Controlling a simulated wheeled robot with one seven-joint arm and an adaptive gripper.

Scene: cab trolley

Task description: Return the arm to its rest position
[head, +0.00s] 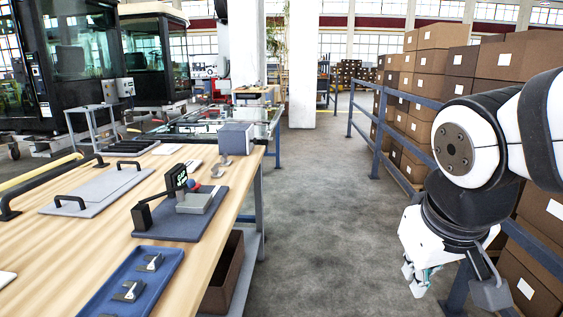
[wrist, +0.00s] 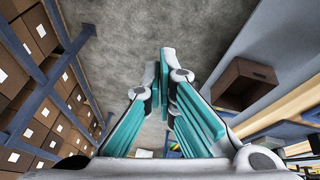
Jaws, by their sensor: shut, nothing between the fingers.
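My gripper (head: 420,279) hangs at the right side of the head view, at the end of my white and black arm, over the aisle and near the blue railing. In the wrist view my gripper (wrist: 165,62) shows its teal-padded fingers with the tips together and nothing between them. The grey floor lies beyond the tips. The arm is bent, with the gripper pointing down. It is apart from the workbench.
A wooden workbench (head: 70,246) on the left bears a blue tray (head: 152,262), a dark mat with a device, and a grey plate with handles. A blue railing (head: 408,143) and stacked cartons (head: 440,60) line the right. The aisle floor (head: 310,200) between is clear.

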